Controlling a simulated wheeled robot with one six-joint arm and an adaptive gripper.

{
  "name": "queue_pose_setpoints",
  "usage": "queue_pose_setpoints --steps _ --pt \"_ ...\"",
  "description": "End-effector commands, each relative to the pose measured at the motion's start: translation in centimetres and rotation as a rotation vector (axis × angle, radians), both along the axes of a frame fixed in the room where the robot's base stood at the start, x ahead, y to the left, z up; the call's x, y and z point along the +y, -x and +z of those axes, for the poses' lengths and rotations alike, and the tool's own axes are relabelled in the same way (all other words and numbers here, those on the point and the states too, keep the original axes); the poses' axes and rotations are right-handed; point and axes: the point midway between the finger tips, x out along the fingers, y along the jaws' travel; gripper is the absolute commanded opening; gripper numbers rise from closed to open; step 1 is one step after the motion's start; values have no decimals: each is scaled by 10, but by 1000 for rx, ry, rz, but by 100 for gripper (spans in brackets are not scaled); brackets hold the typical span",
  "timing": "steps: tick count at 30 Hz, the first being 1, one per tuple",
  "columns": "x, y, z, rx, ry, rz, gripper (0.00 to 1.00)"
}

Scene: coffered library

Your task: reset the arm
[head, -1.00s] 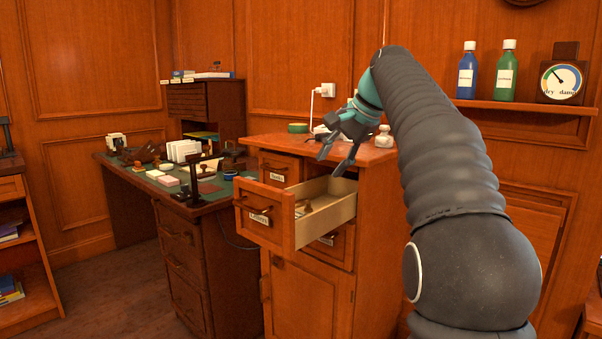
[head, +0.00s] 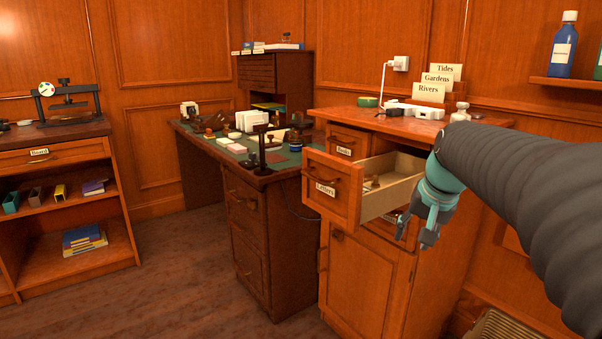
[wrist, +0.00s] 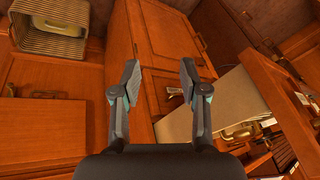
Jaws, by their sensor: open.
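My gripper (head: 416,232) hangs at the right of the open drawer in the head view, pointing down and apart from it. In the wrist view my gripper (wrist: 157,82) has its two fingers spread with nothing between them. The open drawer (head: 334,190), labelled Letters, sticks out from the wooden cabinet (head: 365,285). Small items lie inside it, one with a brown wooden knob (head: 373,181). In the wrist view the drawer (wrist: 240,100) lies to the right of my fingers, with a brass-coloured item (wrist: 238,131) in it.
Card dividers (head: 430,92) marked Tides, Gardens and Rivers stand on the cabinet top near a green tape roll (head: 368,102). A cluttered desk (head: 225,165) is left of the cabinet. A shelf unit (head: 60,195) stands far left. A ribbed basket (wrist: 60,35) shows in the wrist view. Floor between is clear.

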Motion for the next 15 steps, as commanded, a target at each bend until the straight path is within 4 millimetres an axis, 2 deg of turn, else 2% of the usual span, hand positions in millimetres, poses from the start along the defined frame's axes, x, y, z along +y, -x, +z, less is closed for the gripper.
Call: queue_pose_setpoints --steps 1,6,15 --pt "7 23 -11 2 30 35 44" --pt "24 91 -51 7 124 149 44" --pt "50 200 -111 -4 217 286 44"
